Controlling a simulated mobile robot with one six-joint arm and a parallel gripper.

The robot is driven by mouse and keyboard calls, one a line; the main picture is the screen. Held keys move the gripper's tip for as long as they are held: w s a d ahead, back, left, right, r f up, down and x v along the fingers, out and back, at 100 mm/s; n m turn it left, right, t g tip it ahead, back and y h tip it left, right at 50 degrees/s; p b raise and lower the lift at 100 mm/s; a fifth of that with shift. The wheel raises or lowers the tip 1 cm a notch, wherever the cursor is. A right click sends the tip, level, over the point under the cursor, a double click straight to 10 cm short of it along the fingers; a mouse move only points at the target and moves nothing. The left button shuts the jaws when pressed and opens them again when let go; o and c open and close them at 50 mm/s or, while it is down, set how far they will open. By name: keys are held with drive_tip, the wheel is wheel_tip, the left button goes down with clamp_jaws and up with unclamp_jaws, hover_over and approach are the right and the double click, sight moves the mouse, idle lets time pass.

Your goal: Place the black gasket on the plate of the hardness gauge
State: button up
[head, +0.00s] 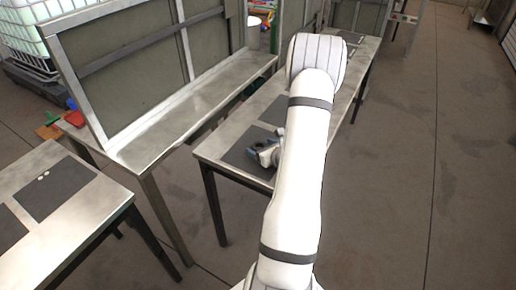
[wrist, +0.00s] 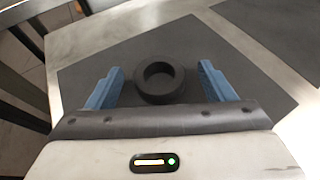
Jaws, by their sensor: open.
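The black gasket (wrist: 160,96), a thick dark ring with a round hole, lies flat on a dark mat (wrist: 95,72) on a metal table in the wrist view. My gripper (wrist: 161,71) is open, with one blue finger on the left of the gasket and one on the right. A gap shows between the gasket and each finger. In the head view my gripper (head: 262,154) is low over the near end of the middle table, and the gasket cannot be made out there. I cannot make out the hardness gauge in either view.
The middle table (head: 207,150) carries several dark mats. A second metal table (head: 105,193) at the left has a dark mat (head: 62,190) with small pale discs. A bench with a tall framed panel (head: 135,75) stands behind. The floor at right is clear.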

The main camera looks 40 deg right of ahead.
drive_tip(key=shift+w+f, duration=0.2)
drive_tip(key=shift+w, duration=0.15)
drive_tip(key=shift+c, duration=0.3)
drive_tip(key=c, duration=1.1)
drive_tip(key=shift+r, duration=0.1)
